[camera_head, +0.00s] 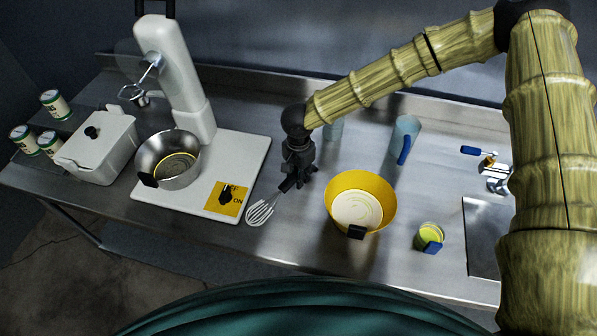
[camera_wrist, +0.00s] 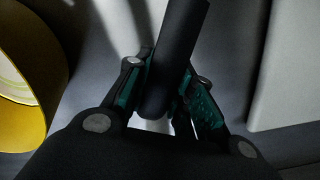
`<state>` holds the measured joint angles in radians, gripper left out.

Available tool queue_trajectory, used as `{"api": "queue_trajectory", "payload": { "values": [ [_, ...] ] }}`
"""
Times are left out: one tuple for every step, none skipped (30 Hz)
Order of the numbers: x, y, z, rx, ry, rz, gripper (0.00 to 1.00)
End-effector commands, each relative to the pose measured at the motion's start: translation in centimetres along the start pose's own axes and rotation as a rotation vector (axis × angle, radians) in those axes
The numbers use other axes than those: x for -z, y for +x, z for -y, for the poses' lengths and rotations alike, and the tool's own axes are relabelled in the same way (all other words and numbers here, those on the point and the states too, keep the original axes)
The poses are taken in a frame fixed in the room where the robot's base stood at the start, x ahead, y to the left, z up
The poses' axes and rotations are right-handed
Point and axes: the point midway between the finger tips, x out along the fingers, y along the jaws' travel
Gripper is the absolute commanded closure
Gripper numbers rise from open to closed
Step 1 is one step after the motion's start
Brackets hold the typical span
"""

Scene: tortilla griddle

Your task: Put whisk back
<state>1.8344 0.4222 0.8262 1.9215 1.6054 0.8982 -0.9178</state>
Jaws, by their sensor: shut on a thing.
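A whisk (camera_head: 262,211) with a dark handle and pale wire loops is in the head view, between the white mixer base and the yellow bowl. My gripper (camera_head: 289,186) is shut on its dark handle. The wires point down and left toward the table's front side. I cannot tell whether the wires touch the table. In the wrist view the dark handle (camera_wrist: 178,55) runs between the fingers of my gripper (camera_wrist: 168,98), and the wire end is hidden.
A yellow bowl (camera_head: 383,190) with pale contents stands just right of the gripper. Left are the white mixer base (camera_head: 245,157), a steel bowl (camera_head: 187,140) and a white lidded box (camera_head: 113,152). A blue-handled pitcher (camera_head: 406,132), a small yellow-green cup (camera_head: 431,234) and a sink (camera_head: 482,235) are right.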

Motion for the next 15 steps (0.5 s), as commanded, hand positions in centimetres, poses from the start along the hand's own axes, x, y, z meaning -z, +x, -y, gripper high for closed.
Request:
{"api": "queue_trajectory", "payload": {
  "values": [
    [-0.01,0.12,0.02,0.000,0.000,0.000,1.00],
    [-0.01,0.16,0.02,0.000,0.000,0.000,1.00],
    [-0.01,0.19,0.02,0.000,0.000,0.000,1.00],
    [-0.01,0.20,0.02,0.000,0.000,0.000,1.00],
    [-0.01,0.21,0.02,0.000,0.000,0.000,1.00],
    [-0.01,0.21,0.01,0.000,0.000,0.000,1.00],
    [-0.01,0.20,0.02,0.000,0.000,0.000,1.00],
    [-0.01,0.20,0.01,0.000,0.000,0.000,1.00],
    [-0.01,0.20,0.01,0.000,0.000,0.000,1.00],
    [-0.01,0.20,0.01,0.000,0.000,0.000,0.75],
    [-0.02,0.20,0.01,0.000,0.000,0.000,0.69],
    [-0.02,0.20,0.01,0.000,0.000,0.000,0.62],
    [-0.02,0.20,0.01,0.000,0.000,0.000,0.57],
    [-0.02,0.20,0.01,0.000,0.000,0.000,0.52],
    [-0.02,0.20,0.00,0.000,0.000,0.000,0.52]
  ]
}}
